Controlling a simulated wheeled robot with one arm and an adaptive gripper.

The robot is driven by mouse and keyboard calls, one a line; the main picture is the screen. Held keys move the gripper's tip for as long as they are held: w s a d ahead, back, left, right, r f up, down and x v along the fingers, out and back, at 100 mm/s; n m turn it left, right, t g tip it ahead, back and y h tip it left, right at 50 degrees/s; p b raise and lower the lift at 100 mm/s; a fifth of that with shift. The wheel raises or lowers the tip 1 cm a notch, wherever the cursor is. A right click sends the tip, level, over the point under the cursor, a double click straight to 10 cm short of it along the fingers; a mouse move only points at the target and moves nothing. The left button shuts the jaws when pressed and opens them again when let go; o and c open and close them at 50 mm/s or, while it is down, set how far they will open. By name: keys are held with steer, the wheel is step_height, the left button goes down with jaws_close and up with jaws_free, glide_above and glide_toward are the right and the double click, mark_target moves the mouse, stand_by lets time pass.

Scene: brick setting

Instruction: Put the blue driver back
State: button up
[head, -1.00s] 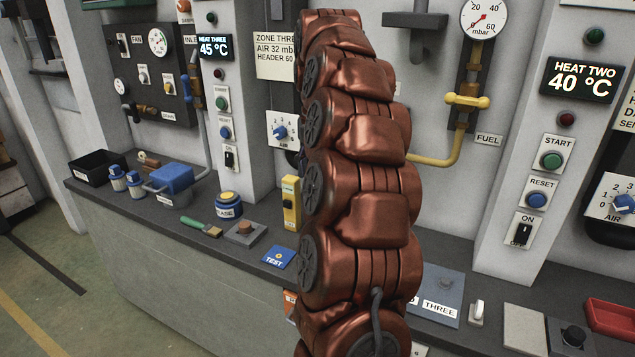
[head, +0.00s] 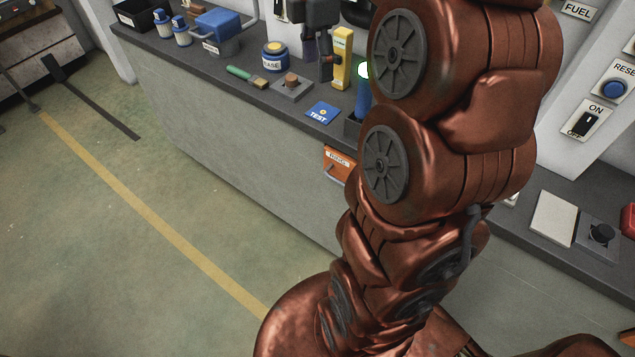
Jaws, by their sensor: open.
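My gripper (head: 318,58) hangs fingers down over the bench, to the left of the yellow instrument and behind the brown block in the picture. It is open, and I see nothing between its fingers. A blue upright cylinder (head: 363,98) with a bright greenish top stands in a dark holder (head: 353,128) near the bench's front edge, partly hidden by my arm. I cannot tell whether it is the blue driver. No other driver is clearly visible, and my arm covers part of the bench.
The bench (head: 230,82) carries a blue-topped box (head: 218,24), a round blue tin (head: 275,55), a green-handled brush (head: 246,77), a brown block on a plate (head: 291,86), a blue TEST card (head: 322,113) and a yellow instrument (head: 342,58).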

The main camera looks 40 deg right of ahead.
steer(key=s+a+f+m, duration=0.6)
steer(key=s+a+m, duration=0.1)
steer(key=s, duration=0.3)
steer(key=s+a+f+m+g, duration=0.1)
steer(key=s+a+f+m, duration=0.6)
steer(key=s, duration=0.4)
steer(key=shift+s+a+f+m, duration=0.25)
steer(key=shift+a+m, duration=0.35)
steer(key=shift+a, duration=0.6)
